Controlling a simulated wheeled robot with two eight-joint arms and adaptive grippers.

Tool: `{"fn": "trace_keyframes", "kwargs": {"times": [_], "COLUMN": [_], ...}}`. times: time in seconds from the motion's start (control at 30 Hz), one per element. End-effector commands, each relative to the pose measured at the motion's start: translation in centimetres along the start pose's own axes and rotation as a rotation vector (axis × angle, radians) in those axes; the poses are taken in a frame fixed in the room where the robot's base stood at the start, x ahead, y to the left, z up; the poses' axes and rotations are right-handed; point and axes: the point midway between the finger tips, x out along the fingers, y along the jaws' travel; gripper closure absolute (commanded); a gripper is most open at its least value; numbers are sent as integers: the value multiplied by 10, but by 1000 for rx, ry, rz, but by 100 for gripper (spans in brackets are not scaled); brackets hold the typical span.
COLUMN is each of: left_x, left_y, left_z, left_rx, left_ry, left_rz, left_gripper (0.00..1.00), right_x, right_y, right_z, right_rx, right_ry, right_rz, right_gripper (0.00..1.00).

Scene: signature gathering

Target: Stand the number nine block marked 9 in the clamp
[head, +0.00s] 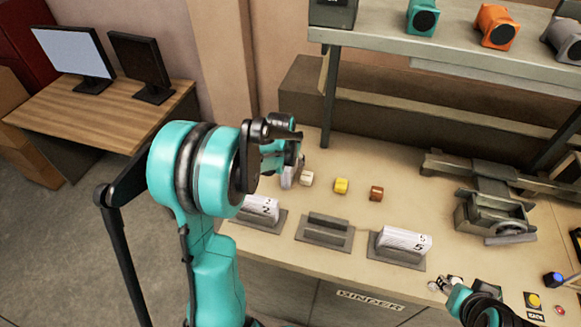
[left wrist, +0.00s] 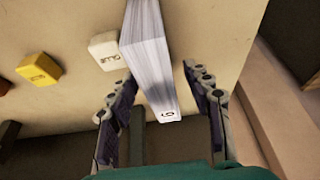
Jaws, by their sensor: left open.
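The white page block marked 9 (left wrist: 150,60) stands between the fingers of my left gripper (left wrist: 155,85) in the left wrist view. The fingers are open, with a gap at each side of it. In the head view my left gripper (head: 285,152) is at the table's back left, and only a sliver of the block (head: 289,175) shows beneath it. A grey vise-like clamp (head: 490,215) stands empty at the right. A grey slotted holder (head: 325,232) at the front is empty. My right gripper (head: 446,284) is at the front right, too small to read.
White blocks marked 2 (head: 262,207) and 5 (head: 404,240) sit in holders either side of the empty one. Small white (head: 306,179), yellow (head: 341,186) and brown (head: 376,193) blocks lie behind. A raised shelf (head: 430,62) spans the back. Buttons (head: 533,300) are at front right.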

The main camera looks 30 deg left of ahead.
Motion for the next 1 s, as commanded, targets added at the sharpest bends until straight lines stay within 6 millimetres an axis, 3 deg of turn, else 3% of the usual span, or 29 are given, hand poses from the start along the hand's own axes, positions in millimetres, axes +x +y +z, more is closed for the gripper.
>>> {"fn": "trace_keyframes", "kwargs": {"times": [0.3, 0.37, 0.5, 1.0], "left_x": [1, 1, 1, -6], "left_y": [0, 0, 0, 0], "left_z": [0, 0, 0, -3], "left_rx": [0, 0, 0, 0], "left_ry": [0, 0, 0, 0], "left_rz": [0, 0, 0, 0], "left_gripper": [50, 63, 100, 100], "right_x": [1, 1, 1, -6], "right_y": [0, 0, 0, 0], "right_z": [0, 0, 0, -4], "right_rx": [0, 0, 0, 0], "right_ry": [0, 0, 0, 0], "right_rz": [0, 0, 0, 0], "right_gripper": [60, 60, 60, 60]}}
